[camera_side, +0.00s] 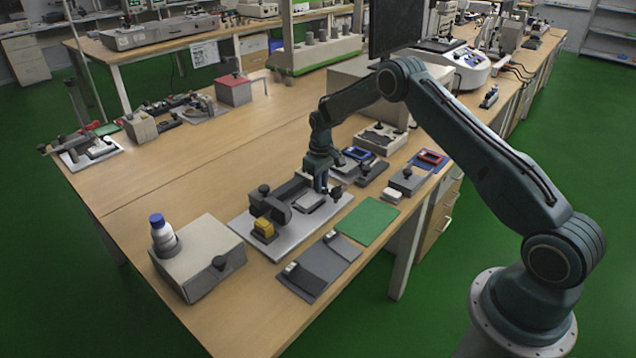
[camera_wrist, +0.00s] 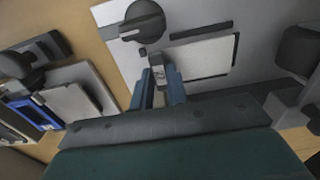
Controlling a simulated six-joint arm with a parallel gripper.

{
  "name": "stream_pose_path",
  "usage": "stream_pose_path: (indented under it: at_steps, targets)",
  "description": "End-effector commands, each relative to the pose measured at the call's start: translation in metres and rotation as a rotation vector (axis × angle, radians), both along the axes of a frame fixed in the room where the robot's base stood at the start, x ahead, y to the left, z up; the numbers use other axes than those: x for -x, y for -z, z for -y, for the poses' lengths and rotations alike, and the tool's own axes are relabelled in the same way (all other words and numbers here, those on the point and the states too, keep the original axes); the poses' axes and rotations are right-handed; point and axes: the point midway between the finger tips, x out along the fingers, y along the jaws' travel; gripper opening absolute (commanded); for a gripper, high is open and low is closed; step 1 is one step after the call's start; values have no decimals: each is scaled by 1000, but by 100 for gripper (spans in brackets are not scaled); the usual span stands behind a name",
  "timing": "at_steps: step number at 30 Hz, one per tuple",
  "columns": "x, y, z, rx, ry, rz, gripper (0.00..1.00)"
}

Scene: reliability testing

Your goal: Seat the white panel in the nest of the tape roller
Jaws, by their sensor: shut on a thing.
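The tape roller (camera_side: 283,204) is a dark fixture on a light grey base plate (camera_side: 284,246), with a yellow block (camera_side: 263,228) at its front. The white panel (camera_side: 309,200) lies flat at the dark-edged nest (camera_wrist: 236,56); in the wrist view the panel (camera_wrist: 200,57) is a pale rectangle with dark edging at its top, right and bottom. My gripper (camera_side: 321,188) is low beside the panel. In the wrist view my gripper (camera_wrist: 159,88) is shut on a small pale block at the panel's near-left edge. Whether the panel lies fully down is unclear.
A dark knob (camera_wrist: 143,22) stands close to the fingers. A grey box with a bottle (camera_side: 163,234) is at the left front. A green mat (camera_side: 368,222) and dark grey plates (camera_side: 310,277) lie in front. Blue-framed items (camera_side: 358,153) are behind. The table's left-middle is clear.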

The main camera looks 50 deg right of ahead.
Motion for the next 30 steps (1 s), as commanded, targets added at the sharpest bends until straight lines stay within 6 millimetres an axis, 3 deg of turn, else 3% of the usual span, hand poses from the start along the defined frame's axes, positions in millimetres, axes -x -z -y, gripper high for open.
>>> stream_pose_path:
  at_steps: [30]
  targets:
    - [0,9,0,0,0,0,0]
